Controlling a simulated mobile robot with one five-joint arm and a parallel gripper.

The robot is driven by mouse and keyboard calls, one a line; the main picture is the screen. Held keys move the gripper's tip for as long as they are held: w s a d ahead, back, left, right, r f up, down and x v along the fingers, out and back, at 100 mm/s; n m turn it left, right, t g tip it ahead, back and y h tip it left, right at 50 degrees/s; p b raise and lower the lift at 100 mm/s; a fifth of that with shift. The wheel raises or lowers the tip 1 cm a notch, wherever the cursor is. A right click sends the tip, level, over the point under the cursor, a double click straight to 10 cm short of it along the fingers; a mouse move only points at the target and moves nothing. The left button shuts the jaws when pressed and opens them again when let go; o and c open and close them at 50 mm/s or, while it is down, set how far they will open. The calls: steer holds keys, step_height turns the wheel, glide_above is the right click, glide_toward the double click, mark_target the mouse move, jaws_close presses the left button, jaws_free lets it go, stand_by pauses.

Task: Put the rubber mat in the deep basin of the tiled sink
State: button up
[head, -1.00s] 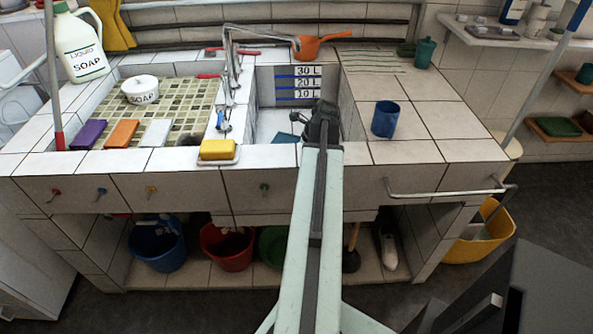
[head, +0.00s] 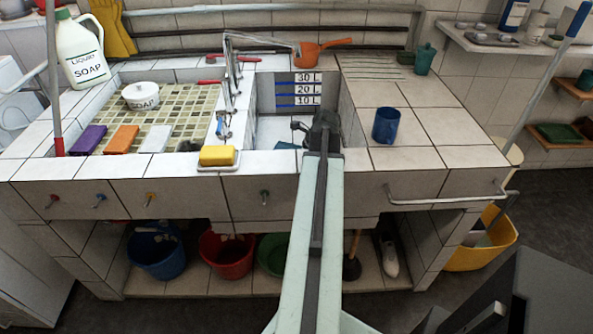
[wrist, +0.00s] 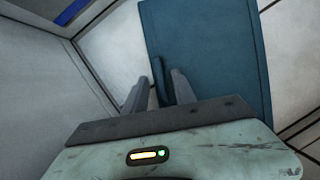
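The deep basin (head: 268,128) is the white-tiled well with 30 L, 20 L and 10 L marks on its back wall. The blue rubber mat (wrist: 215,50) fills much of the wrist view. In the head view a small blue part of the mat (head: 287,146) shows low inside the deep basin, left of my arm. My gripper (wrist: 158,82) is over the deep basin, its fingers apart. A narrow dark upright part of the mat stands between the fingers, with a gap visible on its left. My arm hides the fingertips in the head view.
A tap (head: 232,75) stands on the divider left of the deep basin. A yellow sponge (head: 217,155) on a dish sits at the front rim. A blue cup (head: 386,125) stands on the right counter. An orange dipper (head: 310,50) is at the back. The shallow basin holds a soap tub (head: 141,96).

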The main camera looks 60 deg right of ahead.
steer(key=a+p+v, duration=0.1)
steer(key=p+v, duration=0.9)
steer(key=v, duration=0.1)
steer(key=shift+d+r, duration=0.25)
steer(key=shift+d, duration=0.25)
